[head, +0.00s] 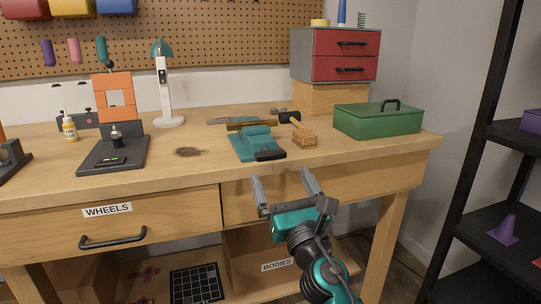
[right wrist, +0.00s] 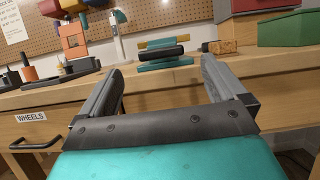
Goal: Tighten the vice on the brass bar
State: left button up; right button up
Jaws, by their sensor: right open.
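The teal vice (head: 245,148) stands near the front edge of the workbench. It has a black part (head: 270,154) at its front. A brass-coloured bar (head: 248,125) lies across its back; I cannot tell how closely the jaws meet it. In the right wrist view the vice (right wrist: 166,65) is straight ahead, with the black part (right wrist: 161,52) across it and the bar (right wrist: 165,42) behind. My right gripper (head: 283,178) is open and empty, in front of the bench edge and apart from the vice. It also shows in the wrist view (right wrist: 157,75). My left gripper is out of view.
A wooden block (head: 303,134) and a green toolbox (head: 377,121) stand right of the vice. A dark stand with orange frame (head: 112,154) and a teal lamp (head: 166,90) are to the left. The bench front has drawers (head: 110,228). A black shelf stands right.

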aim_at(272, 158)
jog(key=b+x, duration=0.1)
jog(key=x, duration=0.7)
jog(key=shift+w, duration=0.2)
jog(key=c, duration=1)
